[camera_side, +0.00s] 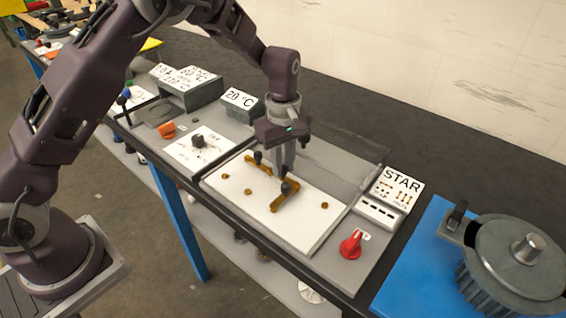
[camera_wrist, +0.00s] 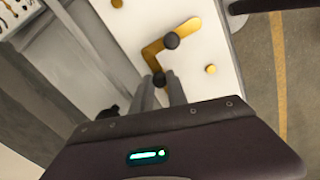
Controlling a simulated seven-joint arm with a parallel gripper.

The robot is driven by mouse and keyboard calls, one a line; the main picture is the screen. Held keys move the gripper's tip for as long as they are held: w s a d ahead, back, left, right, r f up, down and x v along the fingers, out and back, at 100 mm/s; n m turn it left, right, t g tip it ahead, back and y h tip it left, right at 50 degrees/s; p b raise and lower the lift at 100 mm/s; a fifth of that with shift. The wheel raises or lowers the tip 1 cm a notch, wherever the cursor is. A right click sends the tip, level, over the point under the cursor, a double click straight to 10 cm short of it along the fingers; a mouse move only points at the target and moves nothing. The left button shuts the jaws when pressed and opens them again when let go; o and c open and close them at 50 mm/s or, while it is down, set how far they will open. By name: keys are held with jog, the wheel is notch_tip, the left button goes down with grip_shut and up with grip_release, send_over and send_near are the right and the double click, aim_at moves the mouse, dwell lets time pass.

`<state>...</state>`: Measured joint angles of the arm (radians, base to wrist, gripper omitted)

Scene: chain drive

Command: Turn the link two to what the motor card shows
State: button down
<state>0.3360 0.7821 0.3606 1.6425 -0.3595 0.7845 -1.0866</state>
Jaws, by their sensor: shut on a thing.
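My gripper (camera_side: 284,174) points down over the white terminal board (camera_side: 301,225). In the wrist view its fingertips (camera_wrist: 159,84) are shut around a dark knob on a short brass link (camera_wrist: 152,60). This link meets another brass link (camera_wrist: 186,32) at a corner. That other link lies across the board, and its black knob (camera_wrist: 171,41) is free. In the side view another link (camera_side: 264,169) with a black knob (camera_side: 258,157) lies left of the fingers. The fingers hide the held knob there. The motor card (camera_side: 398,188) reads STAR above small link patterns.
Bare brass studs (camera_side: 325,206) stand on the board. A red knob (camera_side: 350,245) sits at its front right, and a motor (camera_side: 515,260) stands on the blue mat at right. A white card with a black knob (camera_side: 198,141) and grey boxes (camera_side: 190,90) are at left.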

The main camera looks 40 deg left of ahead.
jog(key=c, duration=1.3)
grip_release()
jog(key=shift+w, duration=0.1)
